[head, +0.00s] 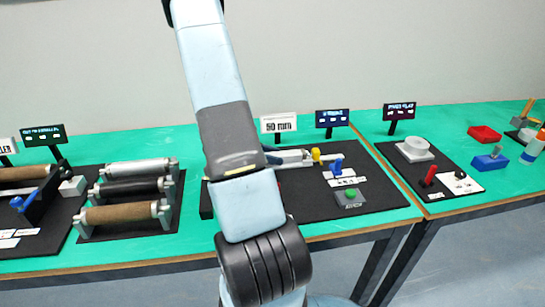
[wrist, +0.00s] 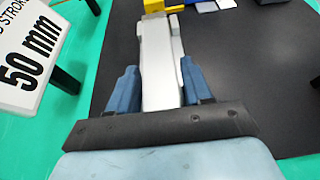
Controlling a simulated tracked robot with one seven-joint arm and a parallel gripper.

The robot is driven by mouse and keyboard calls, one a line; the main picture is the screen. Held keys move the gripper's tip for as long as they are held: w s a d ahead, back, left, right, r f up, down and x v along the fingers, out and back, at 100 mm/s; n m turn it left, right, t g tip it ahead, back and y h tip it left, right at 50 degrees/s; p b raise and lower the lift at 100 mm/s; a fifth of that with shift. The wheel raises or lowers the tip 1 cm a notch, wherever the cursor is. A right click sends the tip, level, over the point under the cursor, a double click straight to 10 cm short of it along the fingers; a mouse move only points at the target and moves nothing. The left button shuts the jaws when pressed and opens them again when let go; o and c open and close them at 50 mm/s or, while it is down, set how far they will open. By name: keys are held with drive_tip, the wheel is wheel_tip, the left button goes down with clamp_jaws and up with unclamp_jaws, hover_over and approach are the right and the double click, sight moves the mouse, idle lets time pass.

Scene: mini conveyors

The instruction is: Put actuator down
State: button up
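The silver-grey actuator (wrist: 160,60) lies lengthwise between the two blue fingers of my gripper (wrist: 160,92) in the wrist view. The fingers sit against its sides, so my gripper looks shut on it. Its far end points toward a yellow block (wrist: 153,5). In the head view a pale part of the actuator (head: 290,157) shows just right of my arm, over the black mat (head: 300,195). I cannot tell whether the actuator touches the mat.
A "50 mm" sign (head: 278,124) stands behind the mat, close to the left of my gripper in the wrist view (wrist: 35,50). A blue-topped part (head: 337,164) and a green button box (head: 351,198) are on the mat. Rollers (head: 135,187) stand left.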

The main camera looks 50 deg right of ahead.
drive_tip(key=o, duration=0.3)
drive_tip(key=v, duration=1.1)
drive_tip(key=shift+w+a, duration=0.2)
drive_tip(key=s+a+r+m+t+y, duration=0.3)
drive_tip(key=s+a+r+t, duration=0.1)
drive_tip(key=a+r, duration=0.4)
drive_tip(key=s+a+r+m+t+y, duration=0.3)
drive_tip(key=s+a+r+t, duration=0.1)
drive_tip(key=a+r, duration=0.5)
drive_tip(key=s+a+r+m+t+y, duration=0.4)
drive_tip(key=a+r+t, duration=0.2)
drive_tip(key=a+r, duration=0.3)
drive_tip(key=a, duration=0.3)
drive_tip(key=shift+a, duration=0.35)
drive_tip(key=shift+s, duration=0.1)
